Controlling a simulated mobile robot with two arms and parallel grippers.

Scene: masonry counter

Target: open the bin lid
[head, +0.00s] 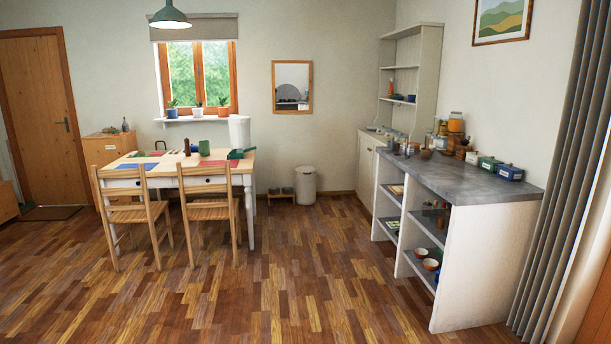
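A cream-coloured bin (305,188) stands upright on the floor against the far wall, between the table and the counter. Its lid (305,169) looks closed, though it is small at this distance. Neither of my grippers shows in the head view. The bin is far across the room, and its front is unobstructed from here.
A table (243,168) with two wooden chairs (212,206) stands left of the bin. A low shoe rack (281,195) is beside the bin. A grey-topped masonry counter (500,187) with open shelves runs along the right. The wooden floor (300,270) in the middle is clear.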

